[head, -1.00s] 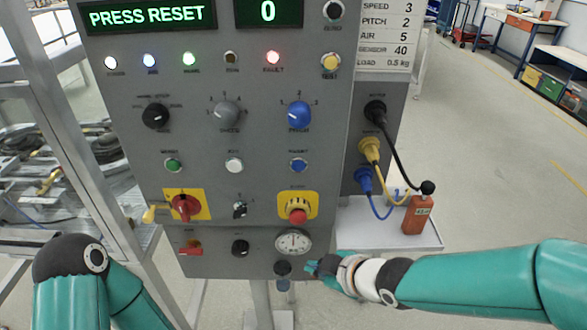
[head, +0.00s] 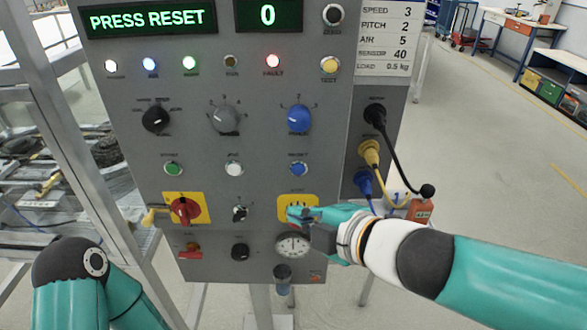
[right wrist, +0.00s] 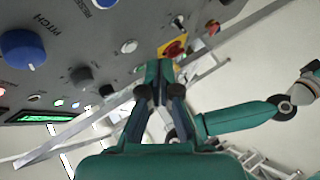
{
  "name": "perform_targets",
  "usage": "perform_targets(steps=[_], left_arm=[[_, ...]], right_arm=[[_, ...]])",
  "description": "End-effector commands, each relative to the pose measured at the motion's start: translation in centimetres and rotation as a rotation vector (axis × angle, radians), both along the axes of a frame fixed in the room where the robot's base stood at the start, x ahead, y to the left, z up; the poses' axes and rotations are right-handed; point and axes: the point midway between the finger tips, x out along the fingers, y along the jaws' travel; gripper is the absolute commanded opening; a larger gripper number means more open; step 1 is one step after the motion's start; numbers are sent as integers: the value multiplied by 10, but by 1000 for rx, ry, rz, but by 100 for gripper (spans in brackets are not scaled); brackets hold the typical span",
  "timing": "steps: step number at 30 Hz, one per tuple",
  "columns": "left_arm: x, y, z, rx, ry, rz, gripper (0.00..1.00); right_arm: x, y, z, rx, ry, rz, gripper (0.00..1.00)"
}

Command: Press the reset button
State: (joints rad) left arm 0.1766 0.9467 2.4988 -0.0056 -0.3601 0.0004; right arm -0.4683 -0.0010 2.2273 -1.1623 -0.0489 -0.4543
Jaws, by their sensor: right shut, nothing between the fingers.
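The blue reset button (head: 298,167) sits on the grey panel at the right end of the row of small buttons. It also shows at the top edge of the right wrist view (right wrist: 106,3). The display (head: 147,18) reads PRESS RESET. My right gripper (head: 291,213) is shut and empty, below the reset button and apart from it, in front of the yellow emergency stop plate (head: 298,200). It hides the red stop knob. In the right wrist view the closed fingers (right wrist: 158,70) point at the panel. My left arm shows at lower left; its gripper is out of view.
A white button (head: 234,169) and a green button (head: 173,167) share the row. The blue pitch knob (head: 299,119) is above the reset button. A gauge (head: 293,245) is below my right gripper. Cables and plugs (head: 369,152) are at the right side. The red fault lamp (head: 273,61) is lit.

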Motion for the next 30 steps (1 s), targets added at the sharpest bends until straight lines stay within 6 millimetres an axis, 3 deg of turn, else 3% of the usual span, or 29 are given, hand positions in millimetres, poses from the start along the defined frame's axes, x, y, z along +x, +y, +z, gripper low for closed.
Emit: perform_targets(steps=[18, 30], left_arm=[[0, 0, 56, 0, 0, 0, 40], [0, 0, 60, 0, 0, 0, 40]], right_arm=[[72, 0, 3, 0, 1, -3, 0], [83, 0, 0, 1, -1, 1, 0]])
